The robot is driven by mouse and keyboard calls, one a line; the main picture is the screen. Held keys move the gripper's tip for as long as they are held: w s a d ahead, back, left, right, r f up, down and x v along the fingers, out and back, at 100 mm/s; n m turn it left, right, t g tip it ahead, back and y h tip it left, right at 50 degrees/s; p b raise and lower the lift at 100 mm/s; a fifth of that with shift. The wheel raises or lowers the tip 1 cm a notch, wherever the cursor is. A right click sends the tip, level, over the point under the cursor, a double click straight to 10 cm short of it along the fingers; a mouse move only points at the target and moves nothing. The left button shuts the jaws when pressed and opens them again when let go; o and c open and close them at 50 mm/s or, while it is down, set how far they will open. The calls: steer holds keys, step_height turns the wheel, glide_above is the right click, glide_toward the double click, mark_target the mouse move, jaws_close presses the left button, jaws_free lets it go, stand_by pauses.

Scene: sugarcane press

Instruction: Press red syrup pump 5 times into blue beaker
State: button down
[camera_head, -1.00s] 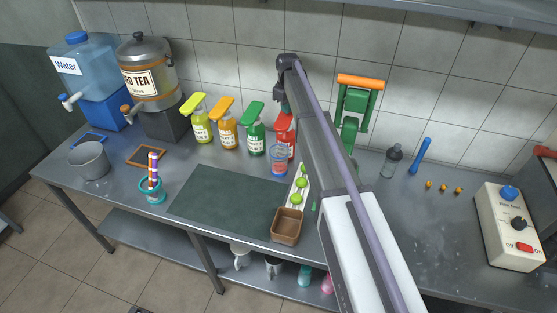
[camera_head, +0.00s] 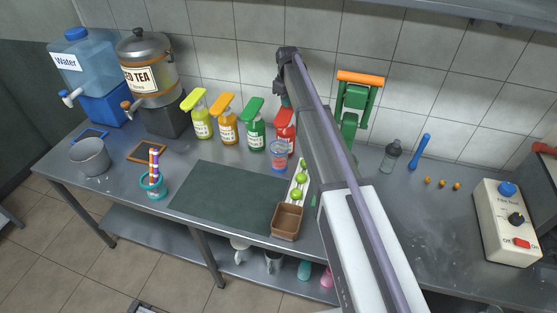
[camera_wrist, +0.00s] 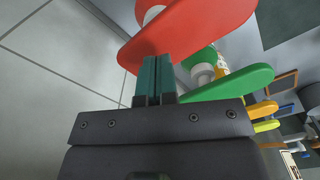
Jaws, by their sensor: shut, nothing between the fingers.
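The red syrup pump bottle (camera_head: 286,141) stands at the right end of the row of pump bottles, partly hidden behind my arm. Its flat red pump head (camera_wrist: 190,28) fills the top of the wrist view. The blue beaker (camera_head: 279,156) is clear with a blue tint and stands just in front of the red bottle; red shows in it, but I cannot tell how much is syrup. My gripper (camera_head: 284,104) is just above the red pump head. Its teal fingers (camera_wrist: 154,78) are shut and empty, with tips at the red head; I cannot tell whether they touch.
Green (camera_head: 255,134), orange (camera_head: 226,131) and yellow (camera_head: 201,122) pump bottles stand left of the red one. A brown box (camera_head: 287,221) and a tray with green fruit (camera_head: 299,180) are in front. A green press (camera_head: 352,105) stands behind my arm. The dark mat (camera_head: 225,195) is clear.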

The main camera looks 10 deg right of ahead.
mark_target(286, 110)
steer(key=shift+f+b, duration=2.2)
steer(key=shift+f, duration=0.15)
steer(key=shift+r, duration=0.1)
step_height(286, 110, up, 5)
steer(key=p, duration=0.5)
step_height(286, 110, up, 6)
steer(key=p, duration=0.6)
